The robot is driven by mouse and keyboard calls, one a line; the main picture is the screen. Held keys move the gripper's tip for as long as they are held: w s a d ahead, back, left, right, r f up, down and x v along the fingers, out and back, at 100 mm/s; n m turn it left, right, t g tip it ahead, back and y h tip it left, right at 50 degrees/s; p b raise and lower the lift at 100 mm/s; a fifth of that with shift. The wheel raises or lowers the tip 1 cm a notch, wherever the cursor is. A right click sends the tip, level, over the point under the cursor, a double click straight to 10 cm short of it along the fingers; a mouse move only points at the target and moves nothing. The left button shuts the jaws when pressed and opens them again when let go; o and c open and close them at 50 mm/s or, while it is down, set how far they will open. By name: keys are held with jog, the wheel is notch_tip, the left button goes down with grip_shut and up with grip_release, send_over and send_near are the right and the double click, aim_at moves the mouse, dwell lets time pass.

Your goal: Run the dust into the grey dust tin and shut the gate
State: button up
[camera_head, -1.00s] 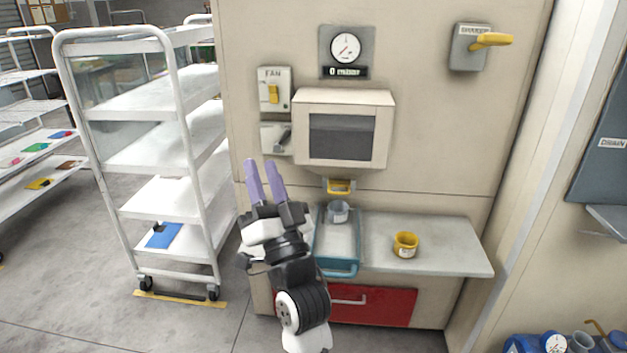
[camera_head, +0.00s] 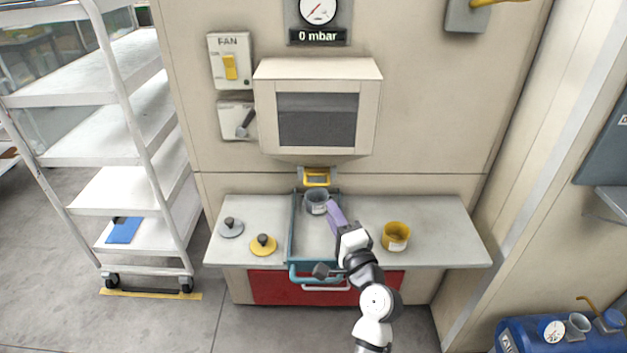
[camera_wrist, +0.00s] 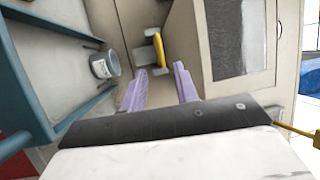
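The grey dust tin (camera_head: 316,203) stands at the back of a teal-railed tray (camera_head: 313,240) on the counter, below the gate's yellow handle (camera_head: 316,179). The tin also shows in the wrist view (camera_wrist: 104,67), left of my fingers and apart from them. The yellow gate handle (camera_wrist: 160,50) lies beyond my fingertips in that view. My gripper (camera_head: 334,208) is just right of and in front of the tin. In the wrist view my gripper (camera_wrist: 159,70) has its two purple fingers apart with nothing between them. The tin's contents cannot be made out.
A yellow tin (camera_head: 396,236) stands on the counter to the right. A grey lid (camera_head: 231,227) and a yellow lid (camera_head: 263,245) lie at left. The windowed box (camera_head: 317,108) overhangs the gate. A fan switch (camera_head: 230,62) and a lever (camera_head: 243,122) are on the wall.

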aim_at(316, 185)
jog(key=p+x, duration=0.2)
jog(key=x, duration=0.8)
jog(key=shift+w+a, duration=0.1)
jog(key=shift+w, duration=0.2)
grip_shut()
